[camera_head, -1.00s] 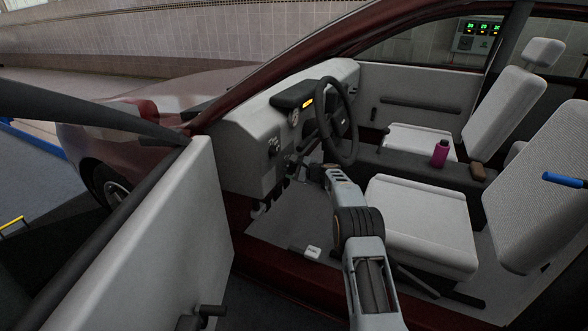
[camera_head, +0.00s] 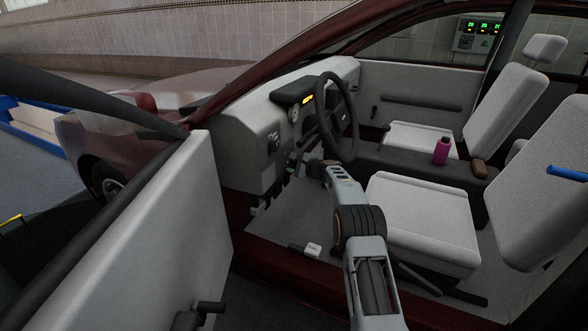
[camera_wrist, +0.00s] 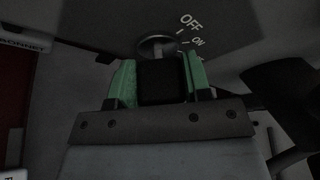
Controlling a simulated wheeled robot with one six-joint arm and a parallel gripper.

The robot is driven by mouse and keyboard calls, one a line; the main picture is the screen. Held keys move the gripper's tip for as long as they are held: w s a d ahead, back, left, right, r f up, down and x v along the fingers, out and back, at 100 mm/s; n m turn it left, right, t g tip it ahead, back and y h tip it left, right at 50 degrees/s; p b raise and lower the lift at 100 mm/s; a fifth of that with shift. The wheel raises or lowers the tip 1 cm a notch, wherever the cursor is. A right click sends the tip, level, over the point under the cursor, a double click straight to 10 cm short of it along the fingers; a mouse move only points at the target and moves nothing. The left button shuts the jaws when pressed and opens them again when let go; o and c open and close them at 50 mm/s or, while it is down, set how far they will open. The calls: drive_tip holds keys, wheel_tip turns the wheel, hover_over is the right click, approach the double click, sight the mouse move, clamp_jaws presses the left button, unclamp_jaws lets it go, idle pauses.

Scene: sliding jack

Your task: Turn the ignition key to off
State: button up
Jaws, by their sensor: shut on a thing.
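In the wrist view my gripper (camera_wrist: 161,80) has its two green fingers on either side of the dark block-shaped head of the ignition key (camera_wrist: 161,82). It is shut on that key head. The round metal ignition lock (camera_wrist: 155,43) shows just beyond it on a dark panel. The white OFF mark (camera_wrist: 190,22) and the ON mark (camera_wrist: 198,41) are printed to the right of the lock, with short tick lines near them. The key's exact angle is hard to tell in the dark. In the head view my arm reaches in below the steering wheel (camera_head: 337,118), and the fingers and key are hidden.
The open car door (camera_head: 150,230) stands to the left of my arm. The driver's seat (camera_head: 420,215) is to its right. In the wrist view a BONNET label (camera_wrist: 12,47) is at the upper left.

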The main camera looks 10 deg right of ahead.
drive_tip(key=f+n+b, duration=0.1)
drive_tip(key=b, duration=0.3)
drive_tip(key=shift+f+t, duration=0.15)
drive_tip(key=shift+t, duration=0.15)
drive_tip(key=n+t+b, duration=0.1)
drive_tip(key=b, duration=0.5)
drive_tip(key=shift+n, duration=0.4)
drive_tip(key=n+b, duration=0.1)
drive_tip(key=b, duration=0.1)
drive_tip(key=shift+t+b, duration=0.3)
drive_tip(key=shift+b, duration=0.1)
drive_tip(key=shift+r+n+t+y+b, duration=0.3)
drive_tip(key=shift+r+n+b, duration=0.2)
drive_tip(key=shift+n, duration=0.6)
drive_tip(key=o, duration=0.9)
